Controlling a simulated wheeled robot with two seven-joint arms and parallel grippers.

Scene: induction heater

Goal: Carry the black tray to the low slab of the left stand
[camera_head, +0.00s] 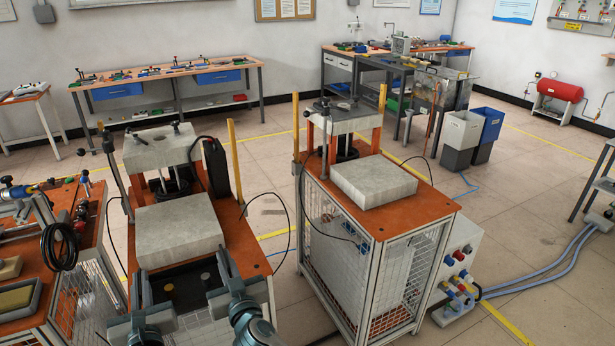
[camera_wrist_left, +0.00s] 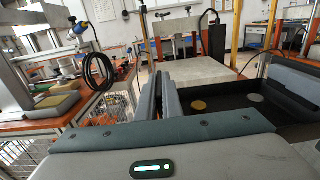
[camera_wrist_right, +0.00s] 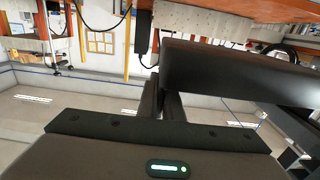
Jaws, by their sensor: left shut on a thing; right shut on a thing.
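The black tray (camera_head: 186,293) is held level between my two grippers, just in front of the left stand's low slab (camera_head: 179,230). A gold disc (camera_wrist_left: 197,106) and a pale disc (camera_wrist_left: 256,98) lie in the tray (camera_wrist_left: 227,121). My left gripper (camera_head: 141,288) is shut on the tray's left wall. My right gripper (camera_head: 226,266) is shut on its right wall; the tray's dark wall (camera_wrist_right: 235,72) fills the upper part of the right wrist view. The low slab is a bare, thick grey block, also seen in the left wrist view (camera_wrist_left: 205,76). The tray's near edge is partly hidden.
An upper slab (camera_head: 160,147) hangs above the back of the low slab. A yellow post (camera_head: 235,161) and a black device (camera_head: 215,167) stand right of it. A second stand (camera_head: 372,180) is to the right, and a cluttered bench (camera_head: 60,240) to the left.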

